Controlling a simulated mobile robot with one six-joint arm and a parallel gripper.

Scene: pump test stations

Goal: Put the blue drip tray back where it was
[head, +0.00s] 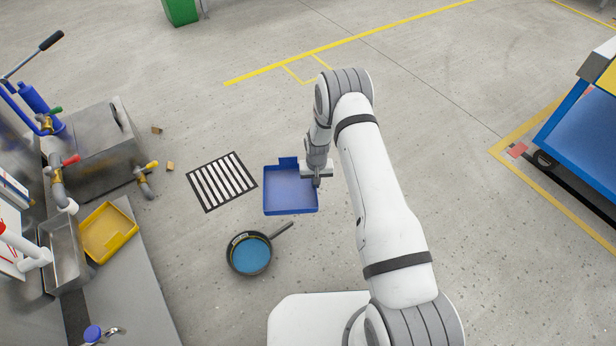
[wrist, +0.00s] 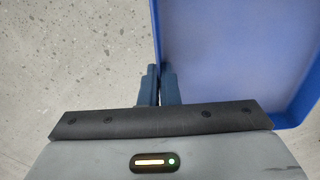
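The blue drip tray (head: 290,196) is in the middle of the head view, right of a black-and-white striped mat (head: 221,182). It looks level and empty, with a tab on its far edge. My gripper (head: 317,182) is at the tray's right side wall. In the wrist view, the fingers of my gripper (wrist: 160,84) are close together with the blue tray's wall (wrist: 157,38) between them, so it is shut on that wall. The tray's inside fills the right of that view. I cannot tell whether the tray touches the floor.
A dark pan with blue liquid (head: 250,255) stands on the floor just below the tray in the head view. A yellow tray (head: 108,232) sits at the pump station on the left. A blue cart (head: 580,150) is at the right. Open floor lies beyond the tray.

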